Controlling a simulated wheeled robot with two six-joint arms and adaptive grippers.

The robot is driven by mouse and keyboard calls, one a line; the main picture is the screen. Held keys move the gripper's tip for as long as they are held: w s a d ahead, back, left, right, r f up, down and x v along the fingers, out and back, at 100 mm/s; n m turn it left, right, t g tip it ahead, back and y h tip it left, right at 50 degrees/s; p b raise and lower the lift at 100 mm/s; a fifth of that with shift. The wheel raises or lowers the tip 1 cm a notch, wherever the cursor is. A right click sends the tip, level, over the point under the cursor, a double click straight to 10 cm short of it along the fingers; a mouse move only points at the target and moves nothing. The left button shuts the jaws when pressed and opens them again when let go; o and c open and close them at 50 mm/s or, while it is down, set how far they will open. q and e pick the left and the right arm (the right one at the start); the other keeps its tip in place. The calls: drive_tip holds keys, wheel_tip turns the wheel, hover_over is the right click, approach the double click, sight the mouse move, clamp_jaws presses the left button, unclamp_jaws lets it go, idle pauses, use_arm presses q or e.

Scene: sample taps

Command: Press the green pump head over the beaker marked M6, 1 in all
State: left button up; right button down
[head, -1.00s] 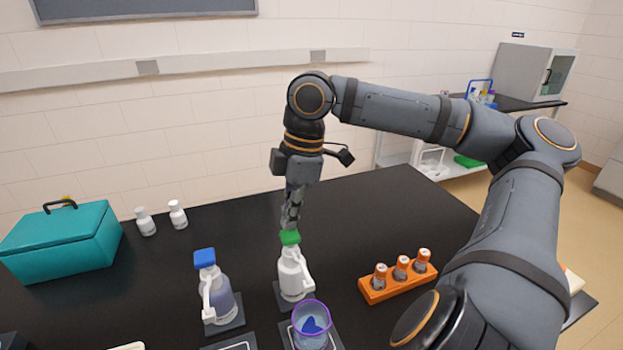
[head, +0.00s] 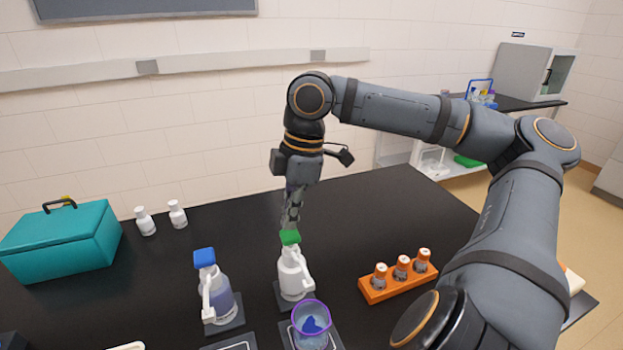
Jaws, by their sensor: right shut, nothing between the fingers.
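The green pump head (head: 290,237) tops a white bottle (head: 292,273) that stands upright on a dark pad at the middle of the table. My right gripper (head: 290,222) is shut and empty, pointing down just above the green head; I cannot tell whether its fingertips touch it. A purple-rimmed beaker (head: 311,319) with some blue in it stands in front of that bottle, near its spout. No M6 mark can be read on it. My left gripper is not in view.
A bottle with a blue pump head (head: 204,258) stands to the left. An orange rack (head: 398,279) with brown vials is to the right. A teal box (head: 63,240) and two small white bottles (head: 146,222) are at the back left. Bare table lies behind the pump bottles.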

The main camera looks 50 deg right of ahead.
drive_tip(key=shift+f+b, duration=1.15)
drive_tip(key=shift+f, duration=0.3)
drive_tip(key=shift+r, duration=0.1)
drive_tip(key=shift+r+p, duration=1.4)
drive_tip(key=shift+p, duration=0.15)
wheel_tip(320, 180, up, 6)
drive_tip(key=p, duration=0.6)
